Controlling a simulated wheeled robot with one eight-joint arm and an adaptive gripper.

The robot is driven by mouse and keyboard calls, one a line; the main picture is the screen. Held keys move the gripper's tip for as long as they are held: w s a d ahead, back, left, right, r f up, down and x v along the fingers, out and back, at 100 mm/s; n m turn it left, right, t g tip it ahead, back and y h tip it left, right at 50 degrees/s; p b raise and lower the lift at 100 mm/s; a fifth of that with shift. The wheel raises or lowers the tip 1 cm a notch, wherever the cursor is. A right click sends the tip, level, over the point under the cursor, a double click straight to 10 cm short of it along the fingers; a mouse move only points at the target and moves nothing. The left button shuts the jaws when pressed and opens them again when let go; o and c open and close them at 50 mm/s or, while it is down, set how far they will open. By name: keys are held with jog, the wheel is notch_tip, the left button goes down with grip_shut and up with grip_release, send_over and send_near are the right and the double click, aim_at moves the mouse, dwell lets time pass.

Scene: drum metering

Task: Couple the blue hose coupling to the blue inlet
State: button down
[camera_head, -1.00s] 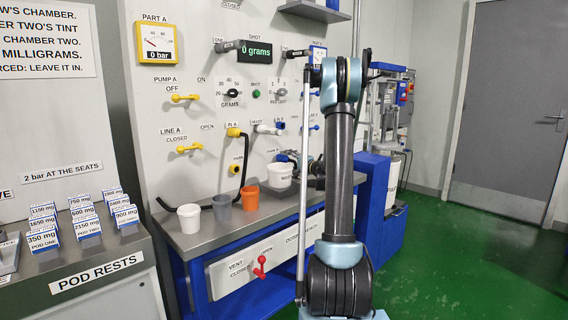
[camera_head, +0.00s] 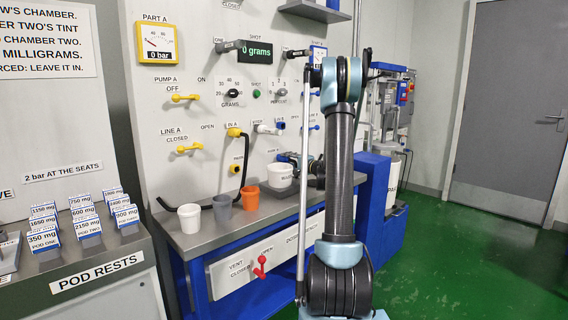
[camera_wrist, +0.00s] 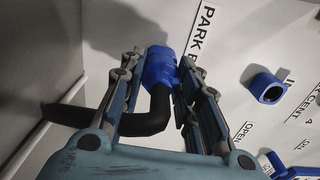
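The blue hose coupling (camera_wrist: 160,67) sits at the PARK B label in the wrist view, with a black hose (camera_wrist: 150,122) bending away from it to the left. My gripper (camera_wrist: 162,75) has its two fingers apart, one on each side of the coupling. A gap shows at the left finger; the right finger is very near it, and contact is unclear. The blue inlet (camera_wrist: 267,87) is an empty ring on the panel to the right; it also shows in the head view (camera_head: 280,126). In the head view my gripper (camera_head: 285,157) is at the panel, partly hidden by my arm.
A white cup (camera_head: 280,176) stands just below my gripper. An orange cup (camera_head: 249,198), a grey cup (camera_head: 222,208) and another white cup (camera_head: 189,218) stand along the bench. A blue valve handle (camera_wrist: 290,169) is below the inlet. The yellow coupling (camera_head: 234,132) is on the panel.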

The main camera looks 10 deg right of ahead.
aim_at(289, 160)
jog(key=shift+s+d, duration=0.15)
jog(key=shift+s, duration=0.05)
jog(key=shift+v, duration=2.8)
jog(key=shift+v, duration=1.95)
notch_tip(289, 160, up, 16)
jog(key=shift+w+a, duration=0.25)
jog(key=shift+w, duration=0.15)
jog(key=shift+a, duration=0.1)
